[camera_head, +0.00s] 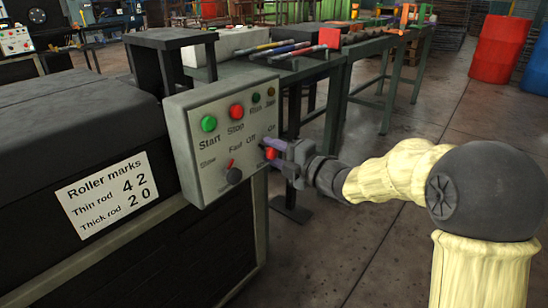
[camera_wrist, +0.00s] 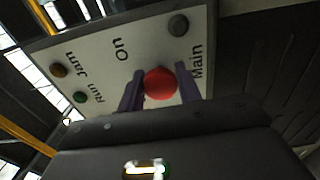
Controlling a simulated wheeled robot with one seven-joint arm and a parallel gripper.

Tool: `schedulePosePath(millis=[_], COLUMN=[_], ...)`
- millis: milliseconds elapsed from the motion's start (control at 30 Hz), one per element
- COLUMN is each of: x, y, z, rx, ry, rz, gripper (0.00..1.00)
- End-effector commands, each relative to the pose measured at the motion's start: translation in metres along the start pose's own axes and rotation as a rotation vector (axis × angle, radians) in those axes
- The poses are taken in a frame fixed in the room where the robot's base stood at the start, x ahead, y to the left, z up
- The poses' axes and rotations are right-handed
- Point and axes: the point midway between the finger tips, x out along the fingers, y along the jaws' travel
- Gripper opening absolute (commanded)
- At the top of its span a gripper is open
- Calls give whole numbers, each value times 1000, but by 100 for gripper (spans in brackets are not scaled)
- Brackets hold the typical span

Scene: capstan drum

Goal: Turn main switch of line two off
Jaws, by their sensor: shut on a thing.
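A light grey control panel (camera_head: 215,165) faces me on the near dark machine, with "Off" and "On" printed on its right part. My gripper (camera_head: 269,150) is at the panel's right edge. In the wrist view my gripper (camera_wrist: 160,86) is shut on a round red switch knob (camera_wrist: 160,84), one purple finger on each side. The knob lies between the words "On" and "Main", and also shows as a red spot in the head view (camera_head: 270,154). The fingers partly hide the switch, and I cannot tell its exact setting.
The panel has a green Start button (camera_head: 208,123), a red Stop button (camera_head: 237,111), small Run and Jam lamps and a Slow–Fast knob (camera_head: 233,176). A "Roller marks" sign (camera_head: 103,195) is on the machine. Another panel (camera_head: 15,41) stands far left.

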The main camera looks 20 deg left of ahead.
Motion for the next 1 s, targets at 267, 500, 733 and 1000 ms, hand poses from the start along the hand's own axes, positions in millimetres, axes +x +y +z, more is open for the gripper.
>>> schedulePosePath(millis=[267, 500, 733, 1000], x=[0, 0, 0, -17], y=[-2, -2, -1, 1], z=[0, 0, 0, 1], rx=[-8, -6, -7, -5], ry=[0, 0, 0, -3], rz=[-5, -4, -2, -3], gripper=[12, 55, 55, 55])
